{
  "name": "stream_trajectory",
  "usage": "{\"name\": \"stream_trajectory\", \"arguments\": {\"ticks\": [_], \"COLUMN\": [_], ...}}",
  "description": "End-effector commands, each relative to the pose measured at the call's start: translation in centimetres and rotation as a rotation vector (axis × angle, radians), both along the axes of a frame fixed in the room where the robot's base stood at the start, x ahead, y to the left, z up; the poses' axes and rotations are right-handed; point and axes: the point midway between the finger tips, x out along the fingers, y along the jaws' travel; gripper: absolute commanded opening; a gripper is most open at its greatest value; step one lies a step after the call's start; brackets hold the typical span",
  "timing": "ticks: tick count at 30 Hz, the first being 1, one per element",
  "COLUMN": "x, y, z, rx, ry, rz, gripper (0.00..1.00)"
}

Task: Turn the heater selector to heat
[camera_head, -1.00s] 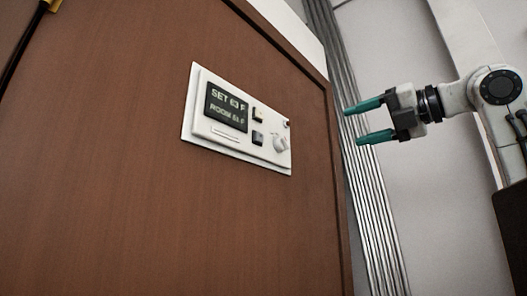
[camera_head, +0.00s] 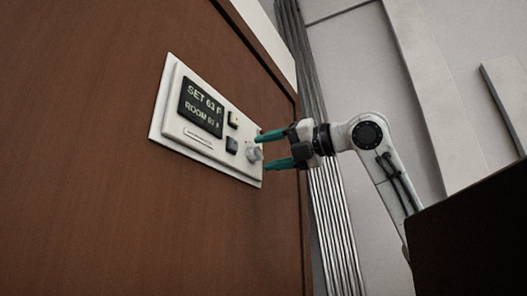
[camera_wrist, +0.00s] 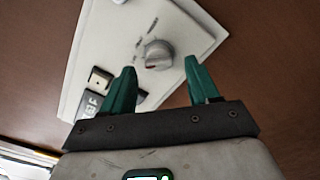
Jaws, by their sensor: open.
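The heater selector is a round white knob (camera_head: 254,153) at the right end of a white control panel (camera_head: 208,165) on a brown wooden surface. In the wrist view the knob (camera_wrist: 158,54) has a ridged grip and small markings beside it, too blurred to read. My gripper (camera_head: 262,149) is open, its two green fingers pointing at the knob. In the wrist view the gripper (camera_wrist: 160,78) has its fingertips apart on either side of the knob, just short of it or at its near edge. I cannot tell whether they touch it.
The panel has a dark display (camera_head: 201,106) reading SET 63 F, with a ROOM line below. A beige button (camera_head: 233,119) and a dark button (camera_head: 231,145) sit between display and knob. Grey vertical pipes (camera_head: 335,225) run right of the wooden surface.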

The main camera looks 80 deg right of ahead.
Motion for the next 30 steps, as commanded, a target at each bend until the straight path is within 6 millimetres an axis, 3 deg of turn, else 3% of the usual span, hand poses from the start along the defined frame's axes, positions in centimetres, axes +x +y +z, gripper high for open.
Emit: {"name": "stream_trajectory", "arguments": {"ticks": [6, 16, 30], "x": [1.8, 2.0, 2.0], "y": [-0.4, -0.5, -0.5], "z": [0.0, 0.0, 0.0], "rx": [0.000, 0.000, 0.000], "ry": [0.000, 0.000, 0.000], "rz": [0.000, 0.000, 0.000], "gripper": [0.60, 0.59, 0.14]}}
